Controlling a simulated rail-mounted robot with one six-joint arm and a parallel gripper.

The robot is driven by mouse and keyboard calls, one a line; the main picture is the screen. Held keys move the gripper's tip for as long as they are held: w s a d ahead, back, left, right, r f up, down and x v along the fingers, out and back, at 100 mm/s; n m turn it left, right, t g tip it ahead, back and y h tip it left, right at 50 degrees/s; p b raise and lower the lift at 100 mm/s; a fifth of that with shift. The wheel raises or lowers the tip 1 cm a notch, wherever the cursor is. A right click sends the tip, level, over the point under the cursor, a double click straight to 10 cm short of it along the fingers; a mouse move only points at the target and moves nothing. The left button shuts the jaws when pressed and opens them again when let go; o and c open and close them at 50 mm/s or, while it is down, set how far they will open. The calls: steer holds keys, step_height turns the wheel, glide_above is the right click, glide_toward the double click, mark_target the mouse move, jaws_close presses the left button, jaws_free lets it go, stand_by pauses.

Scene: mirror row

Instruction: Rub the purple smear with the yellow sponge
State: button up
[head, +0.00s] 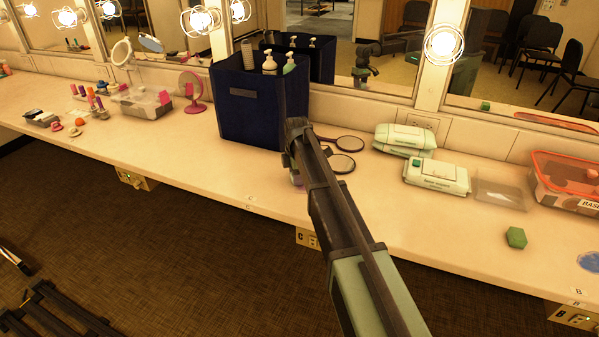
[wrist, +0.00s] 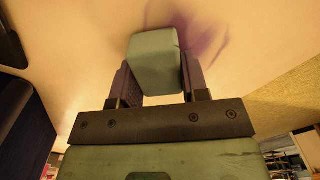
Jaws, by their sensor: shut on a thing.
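My gripper (wrist: 155,80) is shut on a sponge-like block (wrist: 156,62) with rounded edges. The block looks pale grey-green in the wrist view, not yellow. The purple smear (wrist: 206,38) is on the pale counter, just beside and partly behind the block. I cannot tell whether the block touches the counter. In the head view my arm hides most of this spot, and the block cannot be made out there. No yellow sponge shows in either view.
A dark blue bin (head: 235,115) with bottles stands close behind my gripper. Hand mirrors (head: 342,163) and wipe packs (head: 437,175) lie to the right. A green block (head: 515,237), a blue smear (head: 590,261) and a clear box (head: 565,185) are farther right.

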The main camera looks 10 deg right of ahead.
mark_target(294, 196)
steer(key=shift+s+a+f, duration=0.1)
steer(key=shift+s+a, duration=0.35)
steer(key=shift+s, duration=0.25)
steer(key=shift+s+a+f, duration=0.1)
steer(key=shift+s+a, duration=0.35)
steer(key=shift+s, duration=0.2)
steer(key=shift+s+a+r, duration=0.1)
steer(key=shift+s+a, duration=0.45)
steer(key=shift+s, duration=0.2)
steer(key=shift+s+a+r, duration=0.1)
steer(key=shift+s+a, duration=0.4)
steer(key=shift+s, duration=0.2)
steer(key=shift+s+d+f, duration=0.15)
steer(key=shift+s+d, duration=0.35)
steer(key=shift+d, duration=0.2)
steer(key=shift+w+d, duration=0.95)
steer(key=shift+w, duration=0.45)
steer(key=shift+w+d, duration=0.95)
steer(key=shift+w, duration=0.45)
steer(key=shift+w+d, duration=0.95)
steer(key=shift+w, duration=0.45)
step_height(294, 196, up, 6)
steer(key=p, duration=0.5)
steer(key=shift+p, duration=0.3)
step_height(294, 196, up, 3)
steer(key=p, duration=0.3)
steer(key=shift+f, duration=0.1)
